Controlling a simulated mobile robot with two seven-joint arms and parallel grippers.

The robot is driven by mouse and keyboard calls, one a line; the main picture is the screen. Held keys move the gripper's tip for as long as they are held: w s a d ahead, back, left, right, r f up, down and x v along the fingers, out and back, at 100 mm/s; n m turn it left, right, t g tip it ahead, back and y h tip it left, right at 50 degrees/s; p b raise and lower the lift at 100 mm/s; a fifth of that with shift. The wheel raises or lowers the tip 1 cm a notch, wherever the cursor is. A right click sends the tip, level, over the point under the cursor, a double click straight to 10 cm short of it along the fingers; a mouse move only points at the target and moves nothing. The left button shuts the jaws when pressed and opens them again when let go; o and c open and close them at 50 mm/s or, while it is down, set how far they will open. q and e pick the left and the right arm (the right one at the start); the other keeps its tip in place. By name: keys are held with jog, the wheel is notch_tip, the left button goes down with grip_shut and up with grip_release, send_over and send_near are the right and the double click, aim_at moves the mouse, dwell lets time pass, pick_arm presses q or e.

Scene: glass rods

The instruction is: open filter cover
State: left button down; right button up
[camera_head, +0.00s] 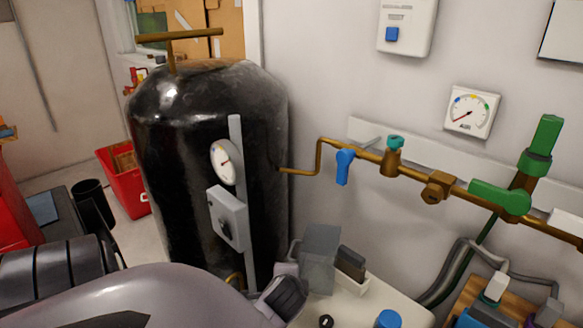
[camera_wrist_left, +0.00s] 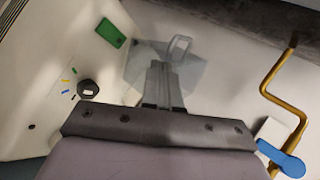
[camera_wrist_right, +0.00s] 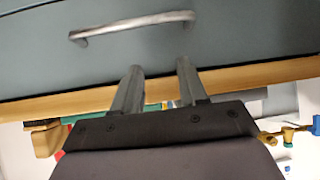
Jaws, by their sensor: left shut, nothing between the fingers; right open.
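A translucent grey cover (camera_head: 321,255), apparently the filter cover, stands raised over the pale machine at the bottom middle of the head view. In the left wrist view a translucent panel (camera_wrist_left: 138,66) with a pale loop handle (camera_wrist_left: 180,45) lies just beyond the fingertips. My left gripper (camera_wrist_left: 165,68) is shut and empty, with its tips just short of the loop; contact cannot be told. In the head view its dark body (camera_head: 282,298) is beside the cover, lower left. My right gripper (camera_wrist_right: 160,72) is open and empty, below a grey drawer front with a metal handle (camera_wrist_right: 132,26).
The pale machine body (camera_wrist_left: 45,110) carries a green button (camera_wrist_left: 110,33) and a black knob (camera_wrist_left: 88,88). A black tank (camera_head: 175,140) stands behind. A brass pipe with a blue valve lever (camera_head: 344,166) runs along the wall. A wooden edge (camera_wrist_right: 85,100) lies near my right fingers.

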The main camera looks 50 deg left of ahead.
aim_at(290, 260)
pick_arm(q)
jog(key=w+a+f, duration=0.5)
jog(key=w+a, duration=0.2)
jog(key=a, duration=0.1)
jog(key=shift+a+f+b, duration=0.2)
jog(key=shift+f+b, duration=0.15)
jog(key=shift+b, duration=0.1)
pick_arm(e)
jog(key=shift+f, duration=0.5)
jog(key=shift+f, duration=0.1)
